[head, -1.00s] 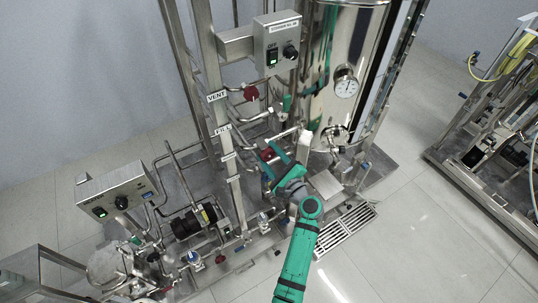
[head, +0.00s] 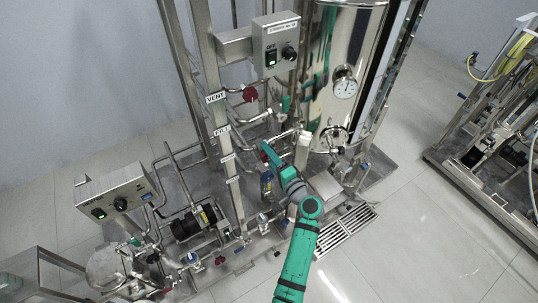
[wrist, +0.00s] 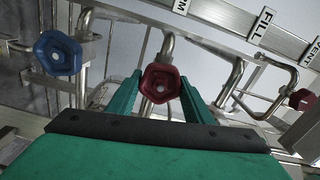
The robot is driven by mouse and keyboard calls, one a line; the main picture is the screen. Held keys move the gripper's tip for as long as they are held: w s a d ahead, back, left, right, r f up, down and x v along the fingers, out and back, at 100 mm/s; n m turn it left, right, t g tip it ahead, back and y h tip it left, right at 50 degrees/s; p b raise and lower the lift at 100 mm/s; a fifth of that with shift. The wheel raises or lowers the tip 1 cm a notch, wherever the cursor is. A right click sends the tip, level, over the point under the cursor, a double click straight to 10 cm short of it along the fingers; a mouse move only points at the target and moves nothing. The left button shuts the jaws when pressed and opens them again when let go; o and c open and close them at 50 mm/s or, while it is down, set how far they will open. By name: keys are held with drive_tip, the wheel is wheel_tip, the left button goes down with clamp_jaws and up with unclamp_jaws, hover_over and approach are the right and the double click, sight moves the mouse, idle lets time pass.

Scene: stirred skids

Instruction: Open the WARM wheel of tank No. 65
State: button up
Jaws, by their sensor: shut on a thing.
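My gripper (wrist: 160,92) is shut on a red handwheel (wrist: 161,82), with one green finger on each side of it in the wrist view. The wheel sits on a bent steel pipe. Above it is a label strip where only a final "M" (wrist: 180,6) shows at the picture's edge. In the head view my gripper (head: 268,152) reaches in low between the label post and the steel tank (head: 335,75); it mostly hides the held wheel there. The tank's number is not readable.
A control box (head: 277,45) hangs above. Pipes and a pump (head: 193,222) crowd the left. Open floor (head: 430,235) lies right.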

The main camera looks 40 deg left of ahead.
drive_tip(key=n, duration=0.6)
drive_tip(key=shift+s, duration=0.1)
drive_tip(key=n, duration=0.5)
drive_tip(key=shift+r, duration=0.1)
drive_tip(key=shift+d+n, duration=0.1)
drive_tip(key=shift+n, duration=1)
drive_tip(key=shift+s, duration=0.1)
drive_tip(key=o, duration=1)
drive_tip(key=v, duration=1)
drive_tip(key=shift+s+d, duration=0.15)
drive_tip(key=shift+d, duration=0.1)
